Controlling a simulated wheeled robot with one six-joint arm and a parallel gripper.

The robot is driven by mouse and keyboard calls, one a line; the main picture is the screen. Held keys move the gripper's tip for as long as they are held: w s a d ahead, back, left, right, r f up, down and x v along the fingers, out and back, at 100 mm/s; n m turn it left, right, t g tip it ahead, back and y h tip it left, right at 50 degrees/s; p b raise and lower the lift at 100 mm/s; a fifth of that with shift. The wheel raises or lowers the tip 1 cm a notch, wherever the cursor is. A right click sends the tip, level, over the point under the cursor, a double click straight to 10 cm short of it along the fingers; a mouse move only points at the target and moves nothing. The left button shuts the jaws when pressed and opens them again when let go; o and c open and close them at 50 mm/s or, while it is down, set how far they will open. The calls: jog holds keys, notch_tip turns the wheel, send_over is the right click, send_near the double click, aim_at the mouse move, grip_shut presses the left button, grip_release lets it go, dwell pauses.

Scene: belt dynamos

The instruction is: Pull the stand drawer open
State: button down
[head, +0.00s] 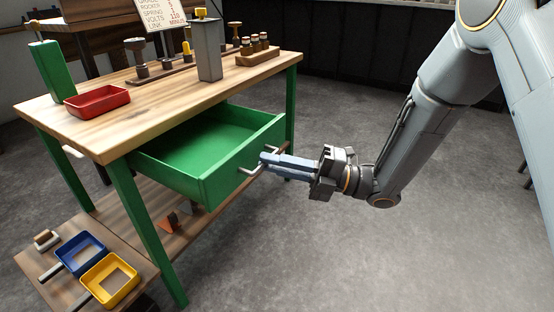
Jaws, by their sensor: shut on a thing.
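The stand (120,118) is a table with a wooden top and green legs at the left. Its green drawer (219,170) sticks well out from under the top, and the part of the inside that shows is empty. A grey metal handle (256,168) is on the drawer's front. My gripper (266,160) comes from the right, and its fingertips are shut on the handle. The fingertips hide part of the handle.
On the top are a red tray (98,101), a green block (52,72), a grey post (207,50) and a small wooden rack (258,55). Below are blue (99,249) and yellow (95,293) frames. The floor in front of the drawer (300,250) is clear.

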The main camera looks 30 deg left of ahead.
jog(key=shift+w, duration=0.1)
jog(key=c, duration=1.8)
grip_release()
jog(key=shift+c, duration=0.2)
jog(key=shift+d, duration=0.1)
jog(key=p+v, duration=0.1)
jog(key=v, duration=0.6)
jog(key=shift+d, duration=0.3)
jog(key=shift+f, duration=0.1)
